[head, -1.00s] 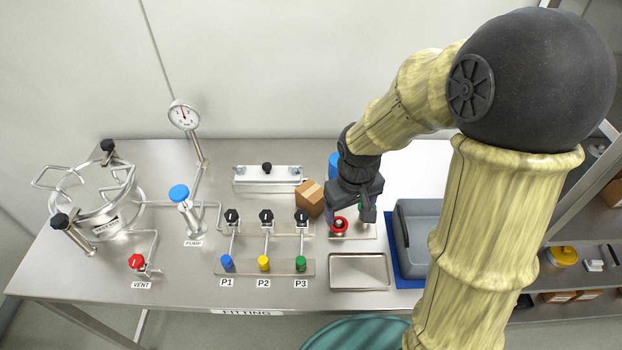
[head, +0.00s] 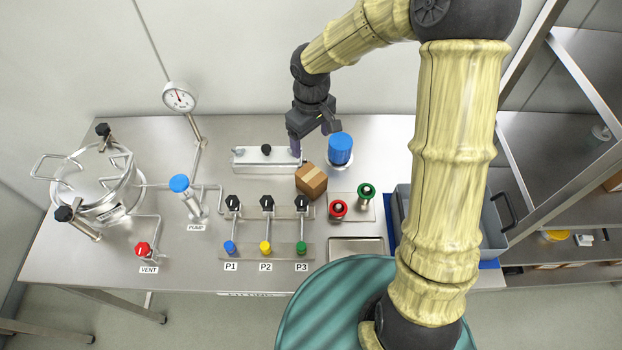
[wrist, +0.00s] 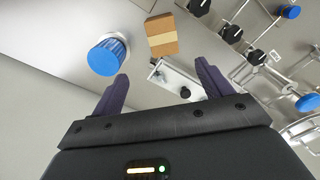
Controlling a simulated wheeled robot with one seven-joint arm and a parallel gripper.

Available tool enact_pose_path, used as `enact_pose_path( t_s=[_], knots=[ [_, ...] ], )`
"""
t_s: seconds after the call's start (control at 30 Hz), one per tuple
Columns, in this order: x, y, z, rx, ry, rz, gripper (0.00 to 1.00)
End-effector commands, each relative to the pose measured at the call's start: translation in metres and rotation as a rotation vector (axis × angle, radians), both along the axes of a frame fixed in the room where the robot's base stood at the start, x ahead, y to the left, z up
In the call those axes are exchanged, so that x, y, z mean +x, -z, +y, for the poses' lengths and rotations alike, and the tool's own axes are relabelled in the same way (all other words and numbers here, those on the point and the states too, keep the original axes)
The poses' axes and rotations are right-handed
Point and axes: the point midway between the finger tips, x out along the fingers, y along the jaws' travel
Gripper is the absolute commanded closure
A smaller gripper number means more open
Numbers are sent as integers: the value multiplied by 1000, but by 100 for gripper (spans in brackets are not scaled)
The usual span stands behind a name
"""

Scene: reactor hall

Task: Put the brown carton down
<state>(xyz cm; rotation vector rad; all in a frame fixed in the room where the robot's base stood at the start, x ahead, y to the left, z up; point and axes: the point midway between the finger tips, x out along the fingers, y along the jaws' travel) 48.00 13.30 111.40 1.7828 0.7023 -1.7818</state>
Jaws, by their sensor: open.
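The brown carton (head: 311,181) with a pale tape band rests on the steel bench, between the black P3 knob and the blue-capped fitting. It also shows whole in the wrist view (wrist: 162,36), beyond the fingertips. My gripper (head: 312,143) is open and empty, above the back of the bench, behind the carton and apart from it.
A blue-capped fitting (head: 340,149) stands right of the carton. Red (head: 338,208) and green (head: 365,192) knobs stand in front right.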

Motion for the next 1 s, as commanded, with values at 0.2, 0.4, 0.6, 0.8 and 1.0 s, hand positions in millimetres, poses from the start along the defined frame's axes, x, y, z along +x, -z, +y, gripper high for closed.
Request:
enact_pose_path(
  t_s=[0.2,0.4,0.6,0.8,1.0],
  knots=[
    [-2,30,0,-1,-3,7,22],
    [-2,65,1,0,-2,6,22],
    [-3,100,0,0,-1,6,22],
    [-2,119,0,0,-1,1,22],
    [-1,119,0,1,0,1,22]
  ],
)
